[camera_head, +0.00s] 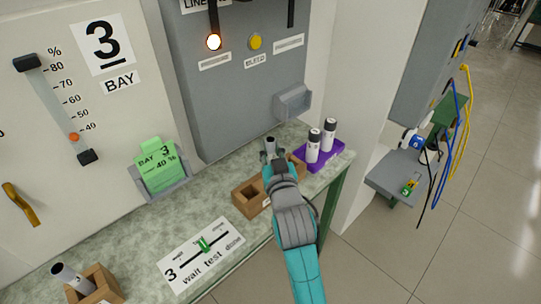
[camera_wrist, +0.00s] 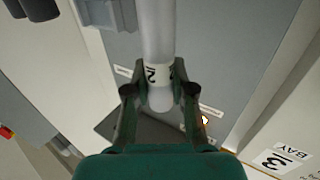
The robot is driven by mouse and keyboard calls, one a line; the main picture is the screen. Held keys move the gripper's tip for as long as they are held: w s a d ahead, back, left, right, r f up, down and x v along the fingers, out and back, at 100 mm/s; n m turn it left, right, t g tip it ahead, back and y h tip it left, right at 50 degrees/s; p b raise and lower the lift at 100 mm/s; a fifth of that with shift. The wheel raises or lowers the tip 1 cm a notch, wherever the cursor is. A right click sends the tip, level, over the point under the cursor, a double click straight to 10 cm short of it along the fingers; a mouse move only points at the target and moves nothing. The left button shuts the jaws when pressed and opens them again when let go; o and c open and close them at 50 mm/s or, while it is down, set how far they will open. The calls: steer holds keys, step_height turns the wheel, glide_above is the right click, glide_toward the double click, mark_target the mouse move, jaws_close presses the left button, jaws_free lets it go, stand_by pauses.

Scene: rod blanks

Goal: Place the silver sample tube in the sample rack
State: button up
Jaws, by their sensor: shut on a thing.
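My gripper (camera_head: 272,162) is shut on a silver tube (camera_head: 270,144), whose upper end shows above the fingers in the head view. In the wrist view my gripper (camera_wrist: 159,90) has a finger on each side of the tube (camera_wrist: 158,35), near its rounded end and a white label with black marks. A wooden holder (camera_head: 246,208) stands on the counter under and beside my gripper, partly hidden by my arm. I cannot tell whether the tube touches it. A purple tray (camera_head: 334,157) with two white, black-capped tubes (camera_head: 313,146) lies just to the right.
Another wooden holder (camera_head: 98,291) with a grey tube (camera_head: 68,278) stands at the lower left. A "wait test done" card (camera_head: 200,258) lies on the counter (camera_head: 150,220). A grey panel (camera_head: 235,100) with a small bin (camera_head: 293,102) rises behind; a white post (camera_head: 365,110) stands right.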

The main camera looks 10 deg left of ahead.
steer(key=shift+f, duration=1.25)
steer(key=o, duration=0.9)
steer(key=v, duration=1.2)
